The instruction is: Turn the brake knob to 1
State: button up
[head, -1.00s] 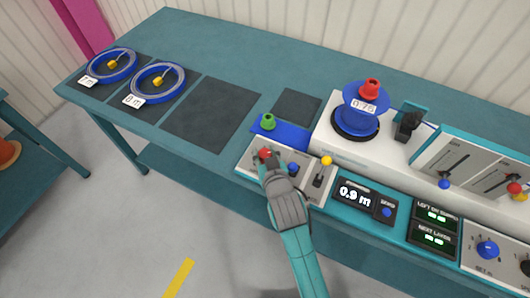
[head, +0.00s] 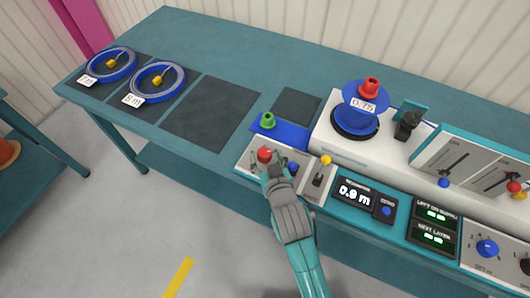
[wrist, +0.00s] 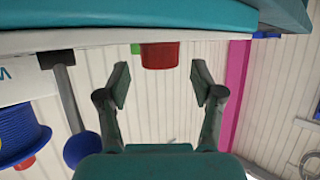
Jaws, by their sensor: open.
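A red knob (head: 264,155) stands on the grey panel at the front edge of the bench. In the wrist view a red piece (wrist: 160,55), seemingly this knob, lies ahead between the fingers. My gripper (head: 267,163) is at the red knob's near side in the head view. Its two fingers stand apart in the wrist view (wrist: 160,88), with gaps to the red piece and nothing held. A blue knob (head: 293,167) sits just right of it on the same panel. I cannot read which control is marked as the brake, nor any setting marks.
A yellow-tipped lever (head: 326,160) stands close right of my gripper. A green knob (head: 268,121) on a blue block is behind. A reel (head: 360,110) stands on the white machine. A blue dial (head: 487,249) is far right. The dark mat (head: 211,113) is bare.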

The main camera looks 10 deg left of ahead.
jog(key=s+d, duration=0.4)
jog(key=s, duration=0.7)
